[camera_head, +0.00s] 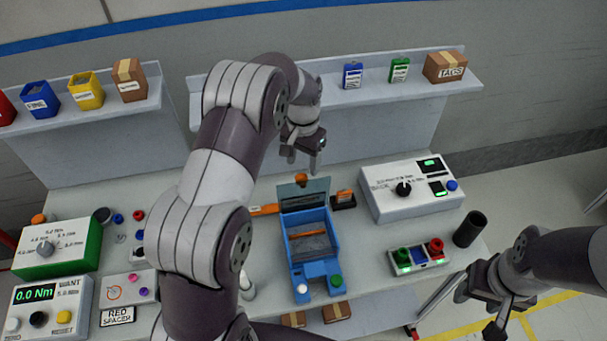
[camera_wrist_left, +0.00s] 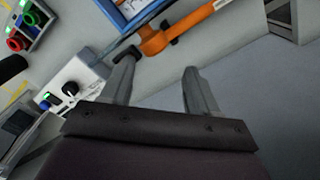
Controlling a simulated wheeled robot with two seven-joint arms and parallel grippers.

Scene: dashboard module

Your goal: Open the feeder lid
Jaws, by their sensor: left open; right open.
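The blue feeder (camera_head: 287,250) stands mid-bench in the head view. Its grey-green lid panel (camera_head: 303,195) stands raised at the far end, with an orange knob (camera_head: 300,178) at its top edge. The open top shows the inside. My left gripper (camera_head: 303,164) is open and empty, just behind and above the knob, apart from it as far as I can tell. In the left wrist view the open fingers (camera_wrist_left: 157,64) point toward an orange bar (camera_wrist_left: 190,27) beside the feeder's blue edge (camera_wrist_left: 127,14). My right gripper (camera_head: 474,312) is open and empty at the lower right.
A white dial box (camera_head: 395,205) and a button panel (camera_head: 418,257) stand right of the feeder, with a dark cylinder (camera_head: 469,229) beyond. My left arm hides part of the bench's left half.

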